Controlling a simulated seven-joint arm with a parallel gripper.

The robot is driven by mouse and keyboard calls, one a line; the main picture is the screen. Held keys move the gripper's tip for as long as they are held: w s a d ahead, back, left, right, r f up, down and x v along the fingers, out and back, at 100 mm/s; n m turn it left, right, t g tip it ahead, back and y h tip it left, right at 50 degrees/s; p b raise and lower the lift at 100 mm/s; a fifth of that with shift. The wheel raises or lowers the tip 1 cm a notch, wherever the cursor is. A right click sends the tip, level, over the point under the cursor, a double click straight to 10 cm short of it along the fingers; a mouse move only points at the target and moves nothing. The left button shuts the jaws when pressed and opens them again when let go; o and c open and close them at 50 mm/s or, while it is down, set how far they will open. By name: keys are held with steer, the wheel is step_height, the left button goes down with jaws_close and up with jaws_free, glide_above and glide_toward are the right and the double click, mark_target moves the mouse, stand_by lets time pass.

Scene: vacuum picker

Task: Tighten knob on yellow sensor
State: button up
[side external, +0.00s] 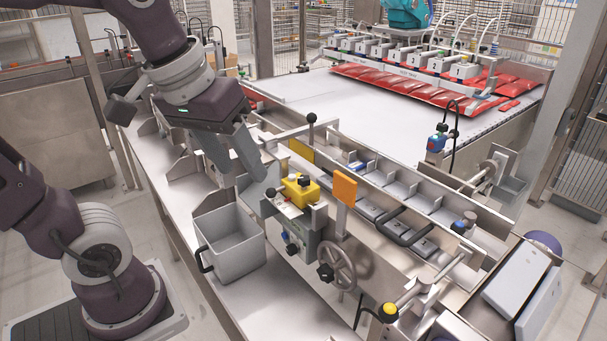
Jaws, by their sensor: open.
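The yellow sensor (299,191) is a small block on the machine's front side, near the middle of the side external view. A small black knob (304,181) sits on its top. Another dark knob (270,193) shows just left of the block; I cannot tell whether it belongs to the sensor. My gripper (239,168) points downward to the left of and above the sensor. Its two grey fingers are apart, with nothing visible between them. It is clear of the sensor and the knob.
A grey open bin (229,262) stands on the bench below my gripper. A black ball-topped lever (311,119) rises behind the sensor, and an orange plate (345,189) stands right of it. A handwheel (338,265) is below. Red packets (420,88) lie on the white conveyor behind.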

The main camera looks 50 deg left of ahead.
steer(key=w+a+n+g, duration=0.1)
steer(key=w+a+n, duration=0.25)
steer(key=w, duration=0.35)
steer(key=n+g, duration=0.3)
steer(key=n, duration=0.9)
glide_above(303, 177)
steer(key=shift+m, duration=0.25)
step_height(303, 177, down, 9)
steer(key=shift+r, duration=0.15)
step_height(303, 177, down, 7)
steer(key=shift+r, duration=0.2)
steer(key=shift+f, duration=0.2)
jaws_close()
